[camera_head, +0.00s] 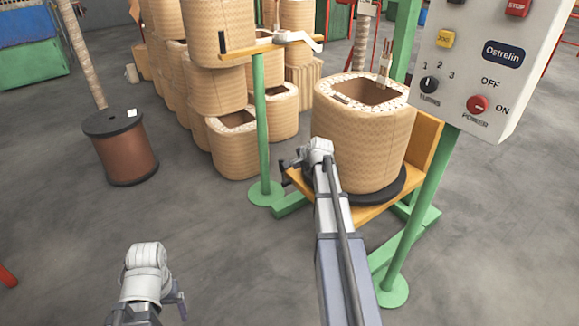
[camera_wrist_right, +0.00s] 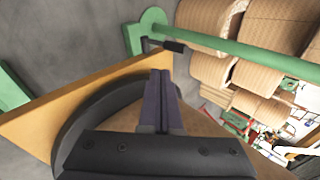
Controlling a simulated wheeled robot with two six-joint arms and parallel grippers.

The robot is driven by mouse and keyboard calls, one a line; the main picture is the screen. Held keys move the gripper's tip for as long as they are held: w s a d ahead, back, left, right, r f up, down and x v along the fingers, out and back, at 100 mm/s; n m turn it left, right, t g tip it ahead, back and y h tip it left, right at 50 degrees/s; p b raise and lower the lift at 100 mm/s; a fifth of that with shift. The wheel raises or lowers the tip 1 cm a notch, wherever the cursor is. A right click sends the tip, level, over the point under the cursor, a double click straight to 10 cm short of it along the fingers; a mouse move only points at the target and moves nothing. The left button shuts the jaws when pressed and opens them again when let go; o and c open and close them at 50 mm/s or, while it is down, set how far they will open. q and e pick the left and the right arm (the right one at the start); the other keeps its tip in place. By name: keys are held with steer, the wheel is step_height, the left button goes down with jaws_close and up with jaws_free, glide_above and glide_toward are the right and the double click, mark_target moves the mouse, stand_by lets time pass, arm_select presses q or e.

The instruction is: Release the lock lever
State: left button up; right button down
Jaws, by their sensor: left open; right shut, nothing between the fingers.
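The lock lever (camera_wrist_right: 174,46) shows in the right wrist view as a thin rod with a black handle, beside a green post. My right gripper (camera_wrist_right: 161,74) is shut and empty. Its fingertips point towards the handle and look slightly apart from it. In the head view my right arm reaches to the left edge of the orange stand (camera_head: 365,216), and its fingers are mostly hidden behind the wrist. A woven coil (camera_head: 360,140) stands upright on a black round base on this stand. My left gripper (camera_head: 172,296) is low at the left, away from the stand.
A green post (camera_head: 260,130) stands left of the coil. Several other coils (camera_head: 235,145) are stacked behind it. A control box (camera_head: 490,65) is at the upper right. A brown spool (camera_head: 120,150) stands at the left.

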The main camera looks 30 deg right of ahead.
steer(key=b, duration=0.8)
glide_toward(283, 169)
step_height(283, 169, down, 3)
steer(key=w, duration=0.3)
steer(key=shift+d+f, duration=0.25)
steer(key=shift+w, duration=0.6)
